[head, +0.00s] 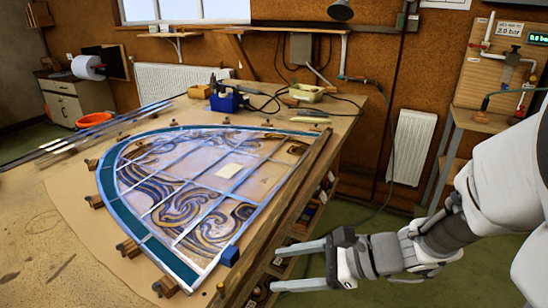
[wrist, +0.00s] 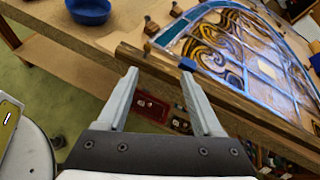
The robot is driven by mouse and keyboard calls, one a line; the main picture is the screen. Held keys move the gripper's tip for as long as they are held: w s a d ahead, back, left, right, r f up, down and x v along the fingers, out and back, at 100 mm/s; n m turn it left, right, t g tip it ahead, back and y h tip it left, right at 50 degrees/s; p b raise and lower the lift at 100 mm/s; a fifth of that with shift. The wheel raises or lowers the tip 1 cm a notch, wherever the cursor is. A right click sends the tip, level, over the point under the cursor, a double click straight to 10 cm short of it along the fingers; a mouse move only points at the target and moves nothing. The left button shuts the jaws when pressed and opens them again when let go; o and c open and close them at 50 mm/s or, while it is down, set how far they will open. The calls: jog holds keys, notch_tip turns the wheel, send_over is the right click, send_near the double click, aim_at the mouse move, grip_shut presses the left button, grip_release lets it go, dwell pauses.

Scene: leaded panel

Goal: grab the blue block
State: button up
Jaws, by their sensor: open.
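A small blue block (head: 230,256) sits at the near right corner of the leaded panel (head: 165,256), close to the table's edge. In the wrist view, the blue block (wrist: 188,64) shows just beyond the tip of the right finger, which partly overlaps it. My gripper (head: 276,268) is open and empty, off the table's right side, with its fingers pointing left toward the block. The wrist view also shows my gripper (wrist: 158,74) with its fingers spread apart and nothing between them.
A wooden batten (head: 288,203) runs along the panel's right side near the table edge. Small wooden blocks (head: 128,249) stand around the panel. A blue bowl (wrist: 89,12) is on the table in the wrist view. Shelves with small items lie below the tabletop.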

jog(key=w+d+f+m+t+b, duration=0.1)
jog(key=w+f+m+t, duration=0.2)
jog(key=w+f+m, duration=0.15)
jog(key=b, duration=0.2)
send_near(229, 251)
jog(key=shift+m, duration=0.45)
jog(key=x, duration=1)
jog(key=shift+f, duration=0.1)
jog(key=shift+d, duration=0.1)
grip_shut()
